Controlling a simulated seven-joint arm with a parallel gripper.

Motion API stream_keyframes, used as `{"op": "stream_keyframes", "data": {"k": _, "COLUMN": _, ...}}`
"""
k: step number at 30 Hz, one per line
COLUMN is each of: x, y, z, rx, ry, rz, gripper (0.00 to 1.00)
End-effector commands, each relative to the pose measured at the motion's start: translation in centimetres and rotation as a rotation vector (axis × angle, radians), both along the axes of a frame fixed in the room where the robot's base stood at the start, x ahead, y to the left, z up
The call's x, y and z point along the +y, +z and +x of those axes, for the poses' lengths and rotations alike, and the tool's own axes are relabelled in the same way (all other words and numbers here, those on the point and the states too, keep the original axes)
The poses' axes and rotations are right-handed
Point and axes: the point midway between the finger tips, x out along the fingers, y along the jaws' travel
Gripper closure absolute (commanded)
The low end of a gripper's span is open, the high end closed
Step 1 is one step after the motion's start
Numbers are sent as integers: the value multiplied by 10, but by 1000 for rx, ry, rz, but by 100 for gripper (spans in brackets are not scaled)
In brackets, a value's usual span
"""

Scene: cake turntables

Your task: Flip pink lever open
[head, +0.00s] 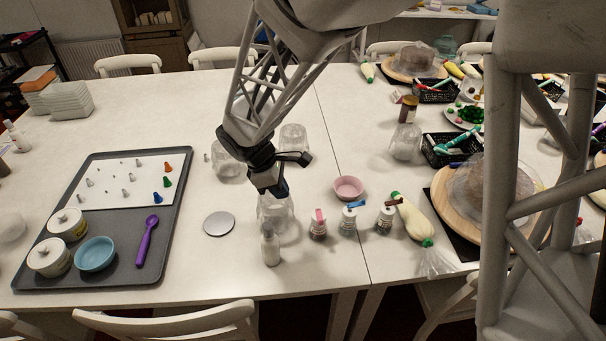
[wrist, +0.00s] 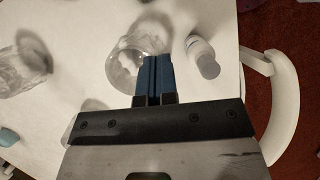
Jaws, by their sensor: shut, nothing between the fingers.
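The pink lever (head: 318,214) sits on top of a small bottle (head: 317,231) on the table, in the head view. It stands left of two similar small bottles, one with a blue lever (head: 355,204) and one with a brown lever (head: 388,203). My gripper (head: 279,190) is left of the pink lever and higher, over a clear glass jar (head: 273,215). In the wrist view the blue fingers (wrist: 155,62) are together and empty, over the glass jar (wrist: 122,68). The pink lever is not visible in the wrist view.
A white bottle (head: 270,247) stands close in front of the jar and also shows in the wrist view (wrist: 202,52). A pink bowl (head: 348,187) is behind the lever bottles. A grey disc (head: 219,223) lies to the left. A filled bag (head: 414,220) lies at right.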

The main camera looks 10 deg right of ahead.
Motion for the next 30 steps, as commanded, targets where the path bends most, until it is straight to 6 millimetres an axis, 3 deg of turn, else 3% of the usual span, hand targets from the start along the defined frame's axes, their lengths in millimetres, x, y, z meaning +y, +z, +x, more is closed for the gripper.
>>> {"op": "stream_keyframes", "data": {"k": 17, "x": -4, "y": -9, "z": -1, "rx": 2, "ry": -2, "rz": -1, "gripper": 100}}
{"op": "stream_keyframes", "data": {"k": 30, "x": -24, "y": -61, "z": -4, "rx": 4, "ry": -2, "rz": -1, "gripper": 100}}
